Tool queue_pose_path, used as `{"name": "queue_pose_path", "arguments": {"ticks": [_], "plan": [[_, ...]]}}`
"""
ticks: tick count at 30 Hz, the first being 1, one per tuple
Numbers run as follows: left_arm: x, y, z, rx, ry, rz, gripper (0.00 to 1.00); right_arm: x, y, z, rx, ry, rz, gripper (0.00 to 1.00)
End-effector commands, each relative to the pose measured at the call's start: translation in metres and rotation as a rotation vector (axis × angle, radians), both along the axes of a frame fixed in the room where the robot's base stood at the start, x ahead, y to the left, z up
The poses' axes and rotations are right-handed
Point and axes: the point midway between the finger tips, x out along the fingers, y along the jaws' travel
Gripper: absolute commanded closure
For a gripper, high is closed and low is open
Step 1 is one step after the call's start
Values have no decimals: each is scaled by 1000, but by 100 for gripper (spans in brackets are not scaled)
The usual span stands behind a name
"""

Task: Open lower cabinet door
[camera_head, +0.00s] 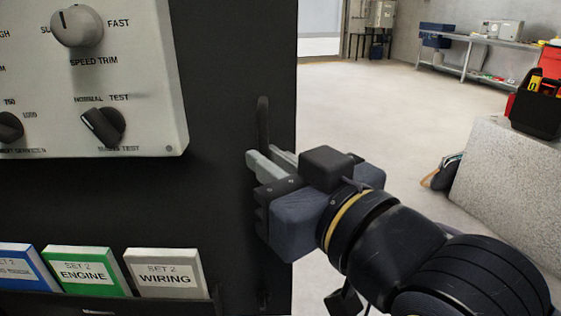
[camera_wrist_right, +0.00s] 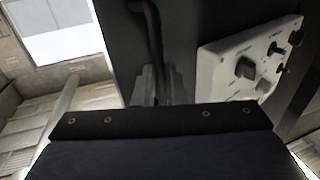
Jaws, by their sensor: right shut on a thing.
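The dark cabinet door (camera_head: 215,190) fills the left of the head view, with a black upright bar handle (camera_head: 262,122) near its right edge. My right gripper (camera_head: 268,160) reaches in from the right, its pale fingers shut on the handle. In the right wrist view, the handle (camera_wrist_right: 150,35) runs down between the two fingers (camera_wrist_right: 152,88). The fingers hide the handle's lower part. My left gripper shows in neither view.
A light control panel (camera_head: 90,80) with knobs is on the door's face. Blue, green and white binders (camera_head: 165,272) stand in a rack below it. A concrete block (camera_head: 510,175) with a tool bag (camera_head: 535,105) stands at the right. Open floor (camera_head: 390,115) lies beyond.

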Motion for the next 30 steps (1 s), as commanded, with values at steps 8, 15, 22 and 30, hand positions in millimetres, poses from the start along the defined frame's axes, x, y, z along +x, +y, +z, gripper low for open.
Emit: {"name": "queue_pose_path", "arguments": {"ticks": [8,15,22,30], "plan": [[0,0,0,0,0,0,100,-7,11,2,-4,-10,29,68],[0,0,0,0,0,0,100,-7,10,1,-7,-9,24,68],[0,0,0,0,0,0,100,-6,9,1,-8,-8,21,68],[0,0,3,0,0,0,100,-16,4,2,-10,-12,20,68]]}}
